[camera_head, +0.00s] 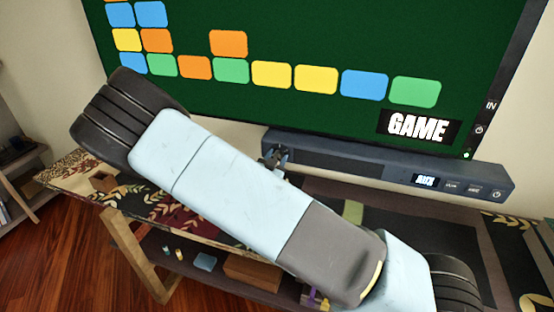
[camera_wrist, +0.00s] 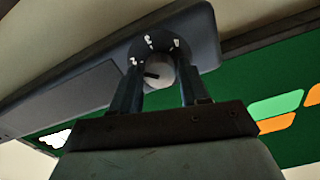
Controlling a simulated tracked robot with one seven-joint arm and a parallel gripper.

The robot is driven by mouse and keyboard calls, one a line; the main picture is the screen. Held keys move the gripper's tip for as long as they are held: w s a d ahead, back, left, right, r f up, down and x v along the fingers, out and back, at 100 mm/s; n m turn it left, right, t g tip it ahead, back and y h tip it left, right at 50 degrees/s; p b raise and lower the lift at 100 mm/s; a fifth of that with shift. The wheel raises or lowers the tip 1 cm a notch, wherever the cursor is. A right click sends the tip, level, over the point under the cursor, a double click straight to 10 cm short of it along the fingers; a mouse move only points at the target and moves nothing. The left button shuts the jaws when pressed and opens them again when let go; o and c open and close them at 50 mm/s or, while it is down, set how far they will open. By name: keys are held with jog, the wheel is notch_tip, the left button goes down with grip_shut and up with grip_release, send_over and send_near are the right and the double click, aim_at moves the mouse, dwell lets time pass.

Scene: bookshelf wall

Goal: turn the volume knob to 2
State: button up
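The volume knob (camera_wrist: 161,73) is pale and round with a dark pointer mark toward its left side, in the wrist view. It sits on a dark round dial with small white marks (camera_wrist: 150,42) at the end of the soundbar (camera_wrist: 75,98). The marks are too small to read surely. My gripper (camera_wrist: 158,82) is open, with one dark finger on each side of the knob; small gaps seem to show. In the head view my gripper (camera_head: 275,156) is at the left end of the soundbar (camera_head: 340,160); the knob is hidden there.
A large screen (camera_head: 300,50) with coloured tiles and the word GAME is just above the soundbar. A display and buttons (camera_head: 452,187) are at the soundbar's right end.

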jog(key=c, duration=0.7)
jog(key=shift+n, duration=1)
jog(key=o, duration=1)
jog(key=v, duration=1.4)
jog(key=shift+w, duration=0.1)
jog(key=shift+w, duration=0.1)
